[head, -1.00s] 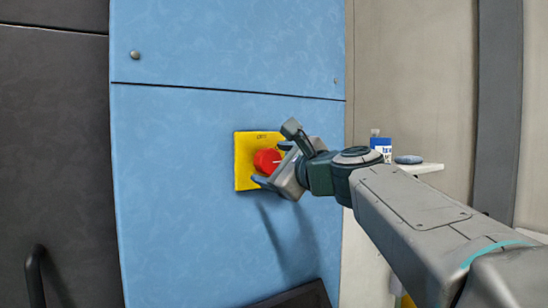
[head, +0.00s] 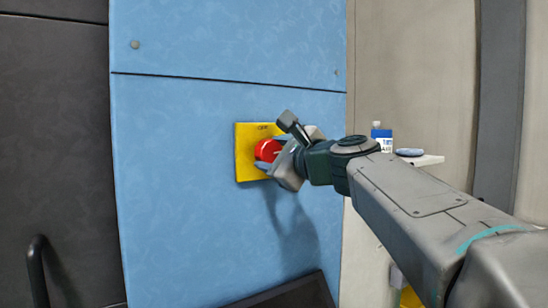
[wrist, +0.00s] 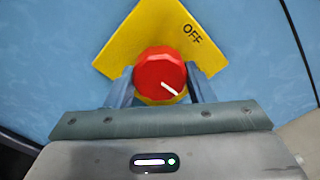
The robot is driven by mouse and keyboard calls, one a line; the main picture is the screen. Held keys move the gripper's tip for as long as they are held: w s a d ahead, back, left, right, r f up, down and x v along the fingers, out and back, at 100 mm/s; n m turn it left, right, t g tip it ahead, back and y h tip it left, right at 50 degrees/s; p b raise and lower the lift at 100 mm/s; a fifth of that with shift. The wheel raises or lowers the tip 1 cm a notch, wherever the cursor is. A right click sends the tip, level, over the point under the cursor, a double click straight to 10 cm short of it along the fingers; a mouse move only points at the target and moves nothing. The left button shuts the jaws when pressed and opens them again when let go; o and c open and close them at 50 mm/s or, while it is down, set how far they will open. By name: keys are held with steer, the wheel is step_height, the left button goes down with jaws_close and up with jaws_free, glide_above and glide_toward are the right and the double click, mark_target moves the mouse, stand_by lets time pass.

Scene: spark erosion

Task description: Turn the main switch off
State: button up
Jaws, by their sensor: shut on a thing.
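The main switch is a red knob (head: 268,150) on a yellow plate (head: 246,166), fixed to a blue cabinet panel. In the wrist view the knob (wrist: 160,72) sits between the two fingers of my gripper (wrist: 161,84), one on each side. A white mark on the knob points down and to the right in that view. The word OFF shows on the plate (wrist: 128,40), to the upper right of the knob. In the head view my gripper (head: 272,156) is shut on the knob, reaching in from the right and covering part of the plate.
The blue panel (head: 190,200) is flat and clear around the plate. A white shelf (head: 430,160) at the right holds a blue and white bottle (head: 382,138) and a blue-grey round item (head: 410,152). A black handle (head: 36,272) is at the lower left.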

steer(key=n+b, duration=0.3)
steer(key=n, duration=0.1)
steer(key=shift+f+b, duration=0.25)
steer(key=shift+b, duration=0.05)
steer(key=n+b, duration=0.3)
steer(key=n, duration=0.1)
steer(key=shift+n, duration=0.3)
steer(key=n+b, duration=0.3)
steer(key=n, duration=0.1)
steer(key=shift+r+n, duration=0.1)
steer(key=shift+n, duration=0.2)
steer(key=shift+r+n+b, duration=0.15)
steer(key=shift+n+b, duration=1)
steer(key=shift+n, duration=0.85)
steer(key=o, duration=1)
steer(key=shift+c, duration=0.2)
steer(key=shift+s, duration=0.1)
